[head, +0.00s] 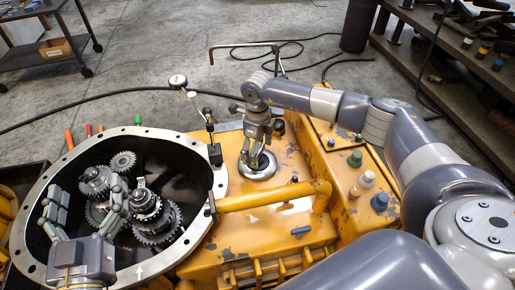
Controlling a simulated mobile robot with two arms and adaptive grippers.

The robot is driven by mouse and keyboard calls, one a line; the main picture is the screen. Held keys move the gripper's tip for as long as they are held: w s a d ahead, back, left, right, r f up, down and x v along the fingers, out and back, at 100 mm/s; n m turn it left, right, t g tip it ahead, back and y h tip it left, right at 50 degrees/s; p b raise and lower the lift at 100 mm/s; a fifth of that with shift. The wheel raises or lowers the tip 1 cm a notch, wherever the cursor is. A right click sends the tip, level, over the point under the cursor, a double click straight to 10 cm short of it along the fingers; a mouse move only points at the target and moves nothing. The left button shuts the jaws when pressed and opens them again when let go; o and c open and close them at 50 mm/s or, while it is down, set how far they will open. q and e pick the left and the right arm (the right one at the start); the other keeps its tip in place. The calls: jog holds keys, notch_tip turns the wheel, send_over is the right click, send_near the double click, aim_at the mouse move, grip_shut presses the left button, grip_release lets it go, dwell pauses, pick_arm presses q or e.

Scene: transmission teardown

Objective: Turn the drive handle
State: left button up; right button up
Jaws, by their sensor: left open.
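A bent steel rod with a long crossbar (245,46), which looks like the drive handle, stands at the back behind my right arm. Its lower end is hidden by that arm. My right gripper (256,158) points down over a round silver flange (262,172) on the yellow transmission housing (240,215), apart from the crossbar. Its fingers are too small to tell whether they are open or touch the flange. My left gripper (86,203) is open and empty, its fingers apart in front of the gears (150,210) in the round bell opening.
A dial indicator (178,82) on a stand (214,153) rises by the bell's rim (200,158). A thick yellow pipe (270,196) crosses the housing. Several coloured caps (355,159) sit at right. A shelf (440,70) stands back right, a cart (45,50) back left. Cables cross the floor.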

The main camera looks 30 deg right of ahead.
jog(key=shift+n, duration=0.3)
jog(key=o, duration=1)
jog(key=shift+o, duration=0.2)
jog(key=shift+r, duration=0.1)
notch_tip(320, 180, up, 12)
dwell(0.4)
